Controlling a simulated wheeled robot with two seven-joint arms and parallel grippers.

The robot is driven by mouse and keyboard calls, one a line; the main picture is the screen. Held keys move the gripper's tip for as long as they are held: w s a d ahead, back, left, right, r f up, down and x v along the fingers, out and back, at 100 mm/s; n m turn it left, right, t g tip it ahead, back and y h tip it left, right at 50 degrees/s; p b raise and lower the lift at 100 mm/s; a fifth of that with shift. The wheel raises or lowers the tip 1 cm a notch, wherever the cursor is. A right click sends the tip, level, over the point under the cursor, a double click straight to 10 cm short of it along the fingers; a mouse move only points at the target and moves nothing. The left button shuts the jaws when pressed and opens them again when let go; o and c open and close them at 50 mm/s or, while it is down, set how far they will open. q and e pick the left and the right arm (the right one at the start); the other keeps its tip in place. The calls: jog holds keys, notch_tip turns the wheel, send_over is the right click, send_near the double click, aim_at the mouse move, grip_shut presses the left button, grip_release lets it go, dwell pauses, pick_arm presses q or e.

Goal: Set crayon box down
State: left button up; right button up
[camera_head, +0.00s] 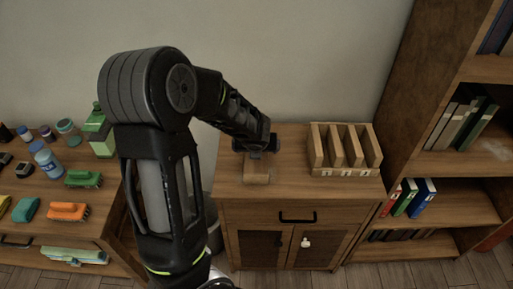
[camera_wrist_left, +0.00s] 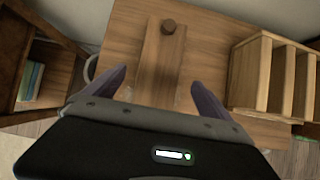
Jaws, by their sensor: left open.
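A long wooden box (camera_head: 257,172), which looks like the crayon box, stands on the wooden cabinet top (camera_head: 284,188). In the left wrist view the box (camera_wrist_left: 158,72) has a round dark knob near its far end. My left gripper (camera_head: 258,150) is directly over the box in the head view and hides part of it. In the left wrist view the left gripper's fingers (camera_wrist_left: 159,80) are spread, one on each side of the box, with gaps showing between. Whether the box touches the cabinet fully is hard to see. My right gripper is not in view.
A slotted wooden rack (camera_head: 343,150) stands to the right on the same cabinet; it shows close by in the wrist view (camera_wrist_left: 241,78). A bookshelf (camera_head: 440,165) rises farther right.

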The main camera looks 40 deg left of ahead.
pick_arm(q)
jog(key=v, duration=0.4)
jog(key=shift+p, duration=0.35)
dwell(0.3)
jog(key=s+d+f+n+g+h, duration=0.25)
jog(key=s+d+f+n, duration=0.35)
jog(key=d+f, duration=0.4)
jog(key=s+d+f+n+g+h, duration=0.1)
jog(key=s+d+f+n+h, duration=0.3)
jog(key=d+f+n, duration=0.6)
jog(key=s+d+f+n+g+h, duration=0.1)
jog(key=s+d+f+n, duration=0.4)
jog(key=s+d+n, duration=0.5)
jog(key=d+n, duration=0.2)
jog(key=n, duration=0.2)
jog(key=shift+s+n, duration=0.3)
jog(key=shift+o, duration=0.5)
jog(key=shift+d+h, duration=0.15)
jog(key=shift+h, duration=0.1)
